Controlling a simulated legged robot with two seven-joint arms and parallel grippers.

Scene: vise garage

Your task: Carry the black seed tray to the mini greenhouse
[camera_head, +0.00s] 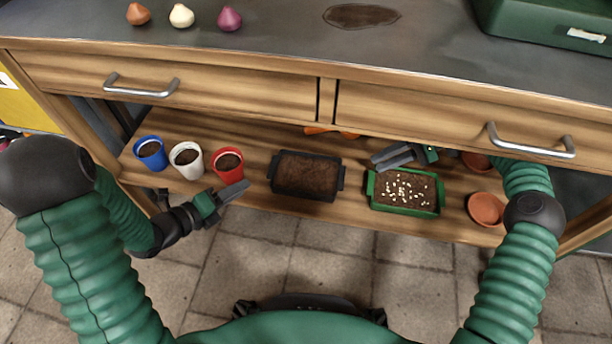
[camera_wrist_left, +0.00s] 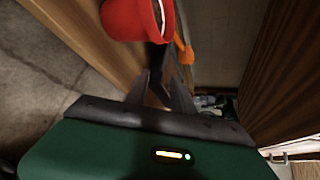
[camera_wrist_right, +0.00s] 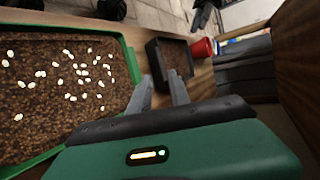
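The black seed tray (camera_head: 303,196), filled with dark soil, sits on the lower wooden shelf, between the red pot and a green tray. It also shows in the right wrist view (camera_wrist_right: 154,62), beyond the fingertips. My left gripper (camera_head: 240,188) is in front of the red pot, left of the black tray and apart from it; its fingers look parted and empty in the left wrist view (camera_wrist_left: 160,82). My right gripper (camera_head: 385,158) reaches over the shelf, behind the green tray and right of the black tray. It is open and empty. I cannot make out a mini greenhouse.
A green tray (camera_head: 404,210) with pale seeds on soil is right of the black tray. Blue (camera_head: 150,155), white (camera_head: 187,161) and red (camera_head: 228,165) pots stand left. Terracotta pots (camera_head: 486,208) lie right. Drawers and the bench top (camera_head: 270,55) overhang the shelf.

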